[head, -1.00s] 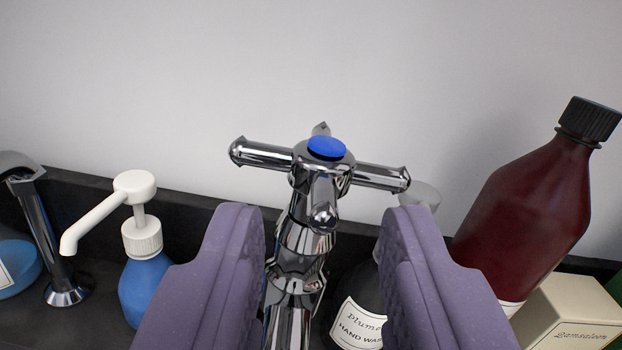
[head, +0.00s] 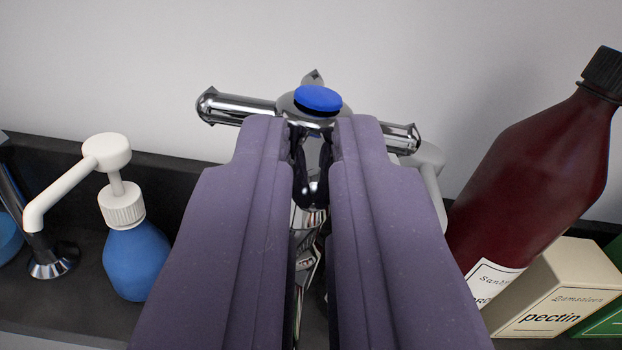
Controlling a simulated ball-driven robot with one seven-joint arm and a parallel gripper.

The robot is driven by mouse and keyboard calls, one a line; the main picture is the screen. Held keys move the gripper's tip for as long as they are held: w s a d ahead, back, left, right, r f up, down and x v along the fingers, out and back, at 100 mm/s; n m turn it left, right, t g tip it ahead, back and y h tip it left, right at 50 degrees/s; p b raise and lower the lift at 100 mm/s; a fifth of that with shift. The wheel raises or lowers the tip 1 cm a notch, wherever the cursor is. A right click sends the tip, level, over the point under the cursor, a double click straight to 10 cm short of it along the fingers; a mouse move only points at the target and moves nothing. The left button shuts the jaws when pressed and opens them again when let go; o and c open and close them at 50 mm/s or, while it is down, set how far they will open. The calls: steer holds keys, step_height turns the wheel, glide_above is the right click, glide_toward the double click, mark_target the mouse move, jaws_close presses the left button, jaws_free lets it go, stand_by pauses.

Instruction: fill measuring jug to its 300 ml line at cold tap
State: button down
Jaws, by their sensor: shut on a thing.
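The cold tap (head: 240,108) is chrome with a cross-shaped handle and a blue cap on top. It stands upright in the middle of the view, in front of a pale wall. My gripper (head: 312,160) has two purple padded fingers. They are shut on the front arm of the tap's cross handle, one finger on each side. The fingers hide much of the tap's body, and its spout is not clearly seen. The measuring jug is not in view.
A blue soap bottle (head: 136,262) with a white pump stands left, beside a chrome fitting (head: 48,262). A dark red bottle (head: 530,175) with a black cap and a cream pectin box (head: 556,292) stand close on the right. A dark ledge runs along the wall.

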steer(key=shift+w+d+r+n+y+p, duration=0.1)
steer(key=shift+d+r+n+y+p, duration=0.3)
steer(key=shift+p, duration=0.85)
steer(key=n+g+y+p, duration=0.1)
steer(key=y+p, duration=0.1)
steer(key=shift+w+n+y+p, duration=0.1)
steer(key=shift+n+y+p, duration=0.2)
steer(key=shift+f, duration=0.2)
steer(key=c, duration=1.2)
jaws_free()
steer(key=shift+w, duration=0.1)
steer(key=shift+f, duration=0.1)
steer(key=p+v, duration=0.1)
steer(key=v, duration=0.6)
steer(key=shift+s+d, duration=0.15)
steer(key=shift+s, duration=0.2)
